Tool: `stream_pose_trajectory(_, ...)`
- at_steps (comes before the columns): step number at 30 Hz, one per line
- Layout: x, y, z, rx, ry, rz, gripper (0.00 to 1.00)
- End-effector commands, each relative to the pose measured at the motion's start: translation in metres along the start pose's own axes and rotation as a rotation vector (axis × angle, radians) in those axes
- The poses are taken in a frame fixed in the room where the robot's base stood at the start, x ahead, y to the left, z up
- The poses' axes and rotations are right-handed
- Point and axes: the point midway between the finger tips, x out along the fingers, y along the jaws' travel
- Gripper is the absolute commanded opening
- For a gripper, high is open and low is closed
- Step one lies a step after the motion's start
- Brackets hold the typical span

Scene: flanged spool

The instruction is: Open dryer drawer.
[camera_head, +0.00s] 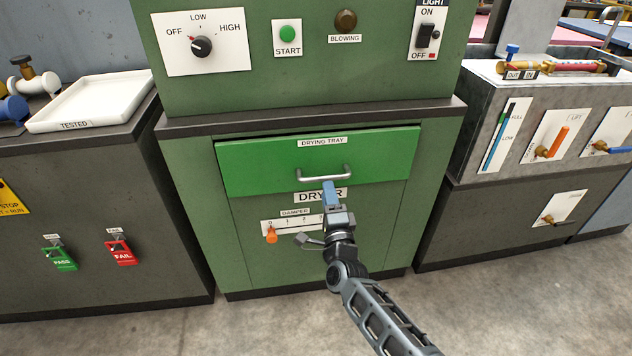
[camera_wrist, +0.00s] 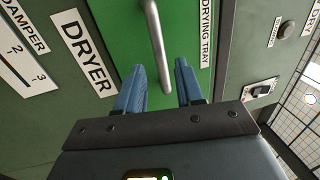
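The dryer drawer (camera_head: 250,165) is the bright green front labelled DRYING TRAY on the green dryer cabinet. A dark gap shows along its top edge, and its front looks slightly proud of the panel below. A silver bar handle (camera_head: 324,178) crosses its lower middle. In the wrist view the handle (camera_wrist: 157,45) runs down the picture towards the space between my fingers. My gripper (camera_head: 329,187) is at the handle, just below its right part. In the wrist view my gripper (camera_wrist: 160,68) has its two blue fingers apart, one on each side of the bar; contact cannot be told.
The damper slider (camera_head: 271,236) with an orange knob is below left of the drawer. Dials and a START button (camera_head: 287,33) are above. A dark counter with a white TESTED tray (camera_head: 90,102) stands left, a grey valve bench right. The floor in front is clear.

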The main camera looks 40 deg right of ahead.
Motion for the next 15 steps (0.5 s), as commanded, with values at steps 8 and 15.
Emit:
stream_pose_trajectory(8,0.043,0.000,0.000,-0.001,0.001,-0.001,0.37)
stream_pose_trajectory(15,0.059,0.000,0.000,-0.003,0.000,-0.001,0.37)
